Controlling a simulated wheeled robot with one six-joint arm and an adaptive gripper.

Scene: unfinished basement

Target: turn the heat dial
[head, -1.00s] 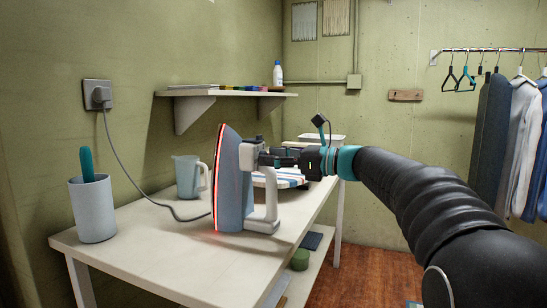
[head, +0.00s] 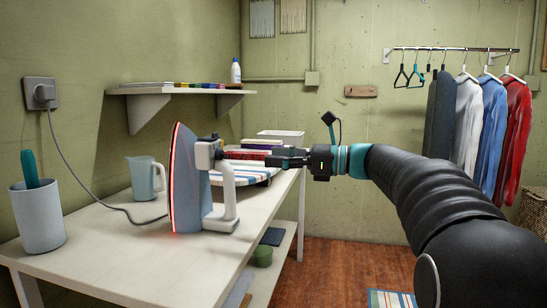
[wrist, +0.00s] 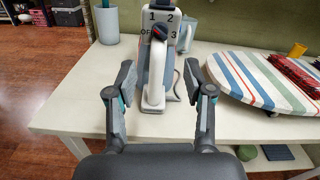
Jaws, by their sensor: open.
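The iron (head: 187,185) stands upright on the white table, blue-grey with a red glowing edge and a white handle (wrist: 153,98). Its dark heat dial (wrist: 160,33) sits on a white face marked OFF, 1, 2 and 3, at the top of the wrist view. The dial has a coloured mark, but its exact setting is too small to tell. My gripper (wrist: 158,78) is open and empty, its fingers to either side of the handle in the picture and short of the dial. In the head view my gripper (head: 272,158) is right of the iron, apart from it.
A striped ironing board (wrist: 262,80) lies on the table (wrist: 70,115) to the right. A jug (head: 146,178), a grey cup (head: 38,218) and the iron's cord to the wall socket (head: 40,93) are on the left. A shelf (head: 175,91) hangs above.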

